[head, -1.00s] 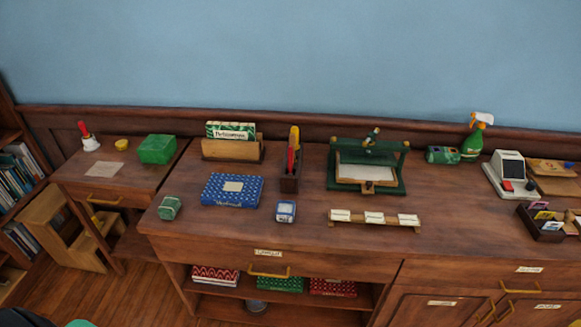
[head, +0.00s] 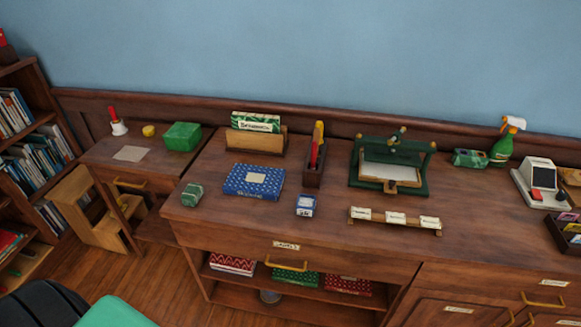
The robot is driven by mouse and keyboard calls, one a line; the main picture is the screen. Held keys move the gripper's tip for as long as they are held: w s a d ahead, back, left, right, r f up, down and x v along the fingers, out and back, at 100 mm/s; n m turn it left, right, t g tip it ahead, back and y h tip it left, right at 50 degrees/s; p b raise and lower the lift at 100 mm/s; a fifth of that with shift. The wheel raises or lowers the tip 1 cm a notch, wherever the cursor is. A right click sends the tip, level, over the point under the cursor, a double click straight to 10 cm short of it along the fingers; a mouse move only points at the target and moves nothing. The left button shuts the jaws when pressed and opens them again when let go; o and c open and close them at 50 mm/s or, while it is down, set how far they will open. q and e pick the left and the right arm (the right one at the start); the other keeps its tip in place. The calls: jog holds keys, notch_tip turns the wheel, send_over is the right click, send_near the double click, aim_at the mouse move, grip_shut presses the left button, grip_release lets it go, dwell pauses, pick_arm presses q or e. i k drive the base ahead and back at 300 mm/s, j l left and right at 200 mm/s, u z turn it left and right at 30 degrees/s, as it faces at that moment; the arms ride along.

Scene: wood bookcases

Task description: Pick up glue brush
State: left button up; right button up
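I cannot clearly make out a glue brush. A narrow wooden holder (head: 313,176) stands on the long counter (head: 290,222). Upright tools (head: 318,145) with red and yellow parts stick out of it; whether one is the glue brush I cannot tell. A green press-like frame (head: 428,178) with a pale sheet stands to its right, with a small item on its top bar. Neither of my grippers shows in the head view.
A blue patterned box (head: 238,182), a small blue-and-white box (head: 306,206) and a card rack (head: 395,221) lie near the counter's front. A spray bottle (head: 503,148) stands at the right. A dark-and-green object (head: 115,314) fills the lower left. Floor shows left of the counter.

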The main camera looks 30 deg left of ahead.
aim_at(313, 148)
jog(key=i+l+u, duration=0.2)
jog(key=u, duration=0.25)
jog(key=i+l+u, duration=0.2)
jog(key=u, duration=0.3)
